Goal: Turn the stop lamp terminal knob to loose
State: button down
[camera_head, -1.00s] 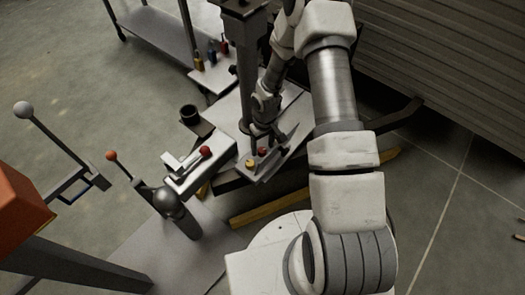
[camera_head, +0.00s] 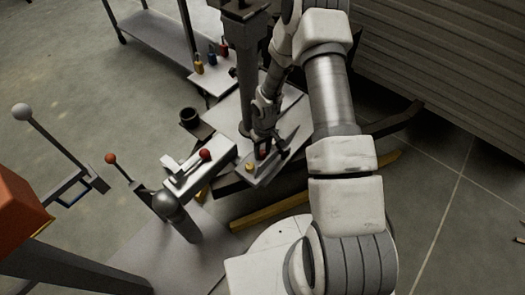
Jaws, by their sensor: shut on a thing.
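A pale board (camera_head: 262,179) carries a yellow knob (camera_head: 250,167) and a red knob (camera_head: 263,154) near its front end. My gripper (camera_head: 264,149) points down over this board and is shut on the red knob, which is partly hidden by the fingers. The yellow knob stands free just to the left of the fingers. No lettering can be read, so I cannot tell from the picture which knob is the stop lamp terminal or which way it is turned.
A white block with a red ball (camera_head: 205,154) stands left of the board. A dark post (camera_head: 244,80) rises close behind my gripper. A small shelf (camera_head: 213,81) holds several coloured bottles. Levers (camera_head: 110,158) stand at the left. A yellow bar (camera_head: 270,213) lies in front.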

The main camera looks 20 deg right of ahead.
jog(key=shift+n, duration=0.4)
jog(key=n+p, duration=0.1)
jog(key=n, duration=0.3)
jog(key=shift+r+n, duration=0.1)
jog(key=shift+n, duration=0.3)
jog(key=n+p, duration=0.2)
jog(key=n, duration=0.4)
jog(key=n+p, duration=0.1)
jog(key=n, duration=0.5)
jog(key=shift+n+h+p, duration=0.3)
jog(key=shift+n, duration=0.1)
jog(key=n+p, duration=0.1)
jog(key=n, duration=0.4)
jog(key=shift+a, duration=0.1)
jog(key=shift+n, duration=0.4)
jog(key=c, duration=0.5)
grip_release()
